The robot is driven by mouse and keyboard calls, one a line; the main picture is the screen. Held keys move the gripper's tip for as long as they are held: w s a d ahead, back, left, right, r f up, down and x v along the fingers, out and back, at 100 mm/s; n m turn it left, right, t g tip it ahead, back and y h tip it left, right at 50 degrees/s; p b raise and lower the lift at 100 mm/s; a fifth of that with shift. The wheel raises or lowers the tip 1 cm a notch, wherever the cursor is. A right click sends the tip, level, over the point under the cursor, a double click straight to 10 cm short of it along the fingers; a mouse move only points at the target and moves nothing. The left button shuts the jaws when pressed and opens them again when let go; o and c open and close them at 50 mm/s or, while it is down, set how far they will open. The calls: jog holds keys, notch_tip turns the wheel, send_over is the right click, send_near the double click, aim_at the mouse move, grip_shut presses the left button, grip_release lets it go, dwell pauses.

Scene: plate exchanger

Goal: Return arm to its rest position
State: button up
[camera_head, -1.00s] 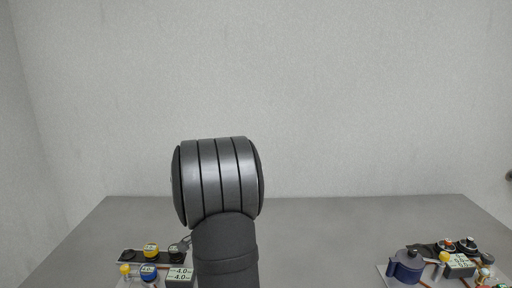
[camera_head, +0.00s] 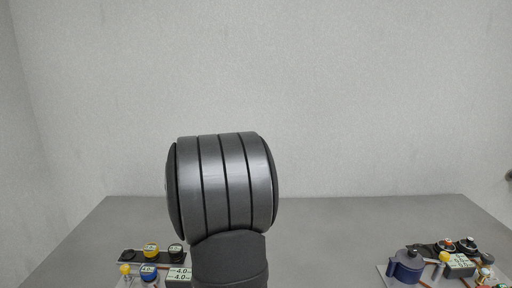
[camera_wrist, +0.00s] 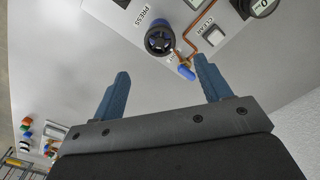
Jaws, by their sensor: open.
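My gripper (camera_wrist: 160,92) shows in the wrist view with its two blue fingers spread wide apart. Nothing is between the fingers, so it is open and empty. It hangs over the grey surface, near a white panel (camera_wrist: 228,52) with copper pipes, a dark round knob and labels "PRESS" and "CLEAR". I cannot tell whether the fingertips are above or beside the panel's edge. In the head view my arm's large grey joint fills the middle and the gripper is not visible.
On the grey table (camera_head: 330,225), a panel with gauges and "4.0" displays (camera_head: 179,274) stands at the left front. A panel with a blue vessel (camera_head: 406,266) stands at the right front. The wrist view shows small coloured parts (camera_wrist: 25,135) at the lower left. The table between the panels looks clear.

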notch_tip(320, 180, up, 7)
notch_tip(320, 180, down, 17)
jog(key=shift+s+f, duration=0.1)
jog(key=shift+f, duration=0.1)
jog(key=shift+r+n, duration=0.2)
jog(key=shift+n, duration=0.6)
jog(key=n, duration=1.1)
jog(key=shift+d+n, duration=0.1)
jog(key=shift+n, duration=0.3)
jog(key=n, duration=0.4)
dwell(0.6)
